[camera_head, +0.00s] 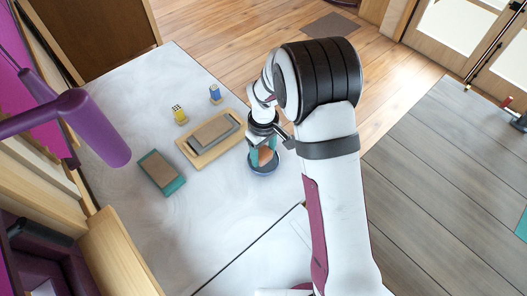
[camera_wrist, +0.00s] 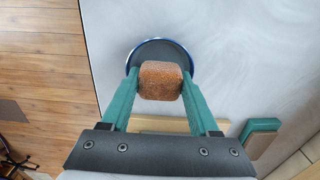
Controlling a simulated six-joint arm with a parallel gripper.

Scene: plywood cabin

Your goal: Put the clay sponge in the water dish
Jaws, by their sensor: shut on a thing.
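The clay sponge (camera_wrist: 161,81) is an orange-brown block with rounded edges. My gripper (camera_wrist: 160,84) has green fingers, shut on the sponge from both sides. The water dish (camera_wrist: 148,49) is a round dark dish with a blue rim, seen behind and below the sponge in the wrist view. In the head view my gripper (camera_head: 264,150) points down over the dish (camera_head: 263,170), with the sponge (camera_head: 265,156) between its fingers. The sponge overlaps the dish in both views. I cannot tell whether it touches the dish's bottom.
A wooden tray (camera_head: 190,153) with a grey-brown stone block lies left of the dish. A green-edged block (camera_head: 161,173) lies farther left. A small yellow item (camera_head: 179,115) and a blue item (camera_head: 215,93) stand behind. A purple lamp (camera_head: 95,125) hangs at left. The tabletop in front is clear.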

